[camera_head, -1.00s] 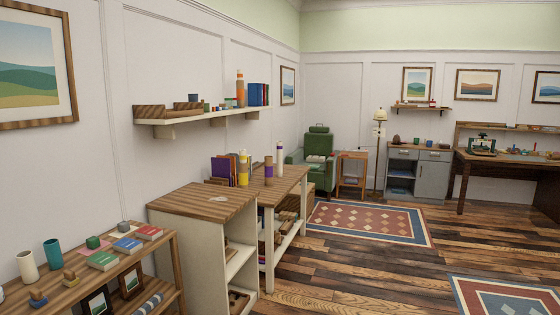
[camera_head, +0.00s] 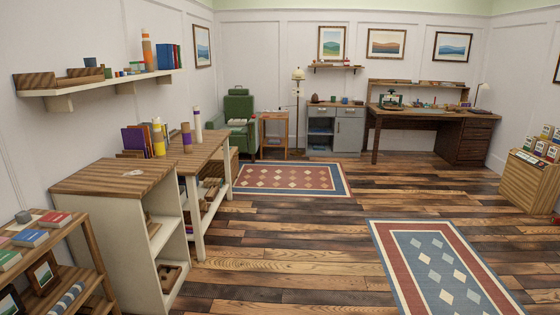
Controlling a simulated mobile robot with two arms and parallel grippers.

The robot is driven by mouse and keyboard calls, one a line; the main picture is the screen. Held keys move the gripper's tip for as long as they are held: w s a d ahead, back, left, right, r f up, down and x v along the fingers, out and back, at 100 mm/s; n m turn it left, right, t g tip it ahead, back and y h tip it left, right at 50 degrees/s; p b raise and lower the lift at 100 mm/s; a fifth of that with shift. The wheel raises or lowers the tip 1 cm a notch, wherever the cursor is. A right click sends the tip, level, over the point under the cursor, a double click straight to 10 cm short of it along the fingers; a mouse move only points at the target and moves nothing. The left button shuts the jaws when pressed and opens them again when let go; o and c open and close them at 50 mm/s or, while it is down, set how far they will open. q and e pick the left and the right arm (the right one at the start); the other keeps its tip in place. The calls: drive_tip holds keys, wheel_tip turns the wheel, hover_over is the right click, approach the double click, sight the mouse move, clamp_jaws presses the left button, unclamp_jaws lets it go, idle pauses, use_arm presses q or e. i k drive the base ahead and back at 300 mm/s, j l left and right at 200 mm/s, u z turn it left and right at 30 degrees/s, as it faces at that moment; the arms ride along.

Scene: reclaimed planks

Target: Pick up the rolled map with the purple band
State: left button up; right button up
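Several upright rolls stand on the wooden-topped table (camera_head: 212,146) along the left wall. A tall white roll with a purple band (camera_head: 198,125) stands towards the back of the table. A shorter brown roll with a purple band (camera_head: 187,138) stands just in front and to the left of it. A white roll with a yellow band (camera_head: 158,138) stands further left, beside upright purple and orange books (camera_head: 134,141). From here I cannot tell which purple-banded roll is a map. Neither of my grippers is in view.
A wooden-topped cabinet (camera_head: 84,178) stands in front of the table, with a low shelf unit (camera_head: 77,223) nearer at left. A wall shelf (camera_head: 60,92) hangs above. The plank floor (camera_head: 290,240) is open to the right, with two patterned rugs (camera_head: 342,180) lying flat.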

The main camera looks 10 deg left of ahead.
sight(196, 108)
drive_tip(key=i+l+u, duration=0.2)
drive_tip(key=i, duration=1.8)
drive_tip(key=i+u, duration=0.1)
drive_tip(key=i, duration=0.7)
drive_tip(key=i+u, duration=0.15)
drive_tip(key=i, duration=0.65)
drive_tip(key=i+l+u, duration=0.1)
drive_tip(key=i, duration=0.65)
drive_tip(key=l, duration=0.1)
